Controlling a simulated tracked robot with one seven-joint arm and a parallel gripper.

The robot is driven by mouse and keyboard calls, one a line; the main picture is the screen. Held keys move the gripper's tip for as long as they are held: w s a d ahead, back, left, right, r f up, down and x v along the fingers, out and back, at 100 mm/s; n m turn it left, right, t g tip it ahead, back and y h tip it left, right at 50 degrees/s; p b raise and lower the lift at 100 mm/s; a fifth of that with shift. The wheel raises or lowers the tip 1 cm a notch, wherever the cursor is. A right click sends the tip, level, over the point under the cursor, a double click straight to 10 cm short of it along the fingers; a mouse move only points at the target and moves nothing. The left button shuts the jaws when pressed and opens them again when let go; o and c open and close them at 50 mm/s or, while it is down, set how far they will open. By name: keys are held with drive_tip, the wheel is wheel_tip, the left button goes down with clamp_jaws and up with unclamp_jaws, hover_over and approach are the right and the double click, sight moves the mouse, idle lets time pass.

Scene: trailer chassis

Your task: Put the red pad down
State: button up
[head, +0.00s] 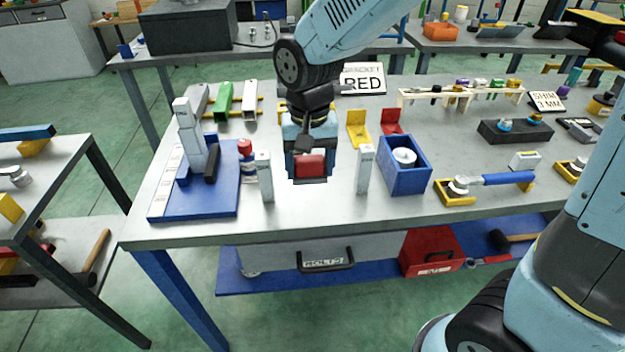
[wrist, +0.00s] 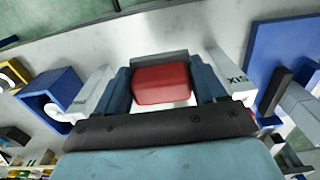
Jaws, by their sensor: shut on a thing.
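The red pad (head: 311,165) is held in my gripper (head: 310,172), above the front middle of the grey workbench (head: 310,212). In the wrist view the red pad (wrist: 161,84) sits between the two blue fingers of my gripper (wrist: 160,88), with a dark plate along its far edge. Two upright pale posts stand on either side, the left post (head: 264,176) and the right post (head: 364,168). My gripper lies between them in the head view. I cannot tell how high the pad is above the bench top.
A blue box (head: 405,178) with a white roll stands to the right of the right post. A blue base (head: 208,204) with a grey column stands at left, near a red-capped bottle (head: 246,150). A RED sign (head: 361,80) and yellow and red brackets are behind. The front strip of bench is clear.

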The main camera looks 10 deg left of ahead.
drive_tip(key=w+f, duration=0.2)
drive_tip(key=f, duration=0.1)
drive_tip(key=w+f, duration=0.3)
drive_tip(key=shift+a, duration=0.2)
drive_tip(key=shift+f, duration=1.5)
drive_tip(key=shift+f, duration=0.15)
drive_tip(key=o, duration=1.1)
wheel_tip(320, 180, up, 12)
drive_tip(key=shift+r, duration=0.2)
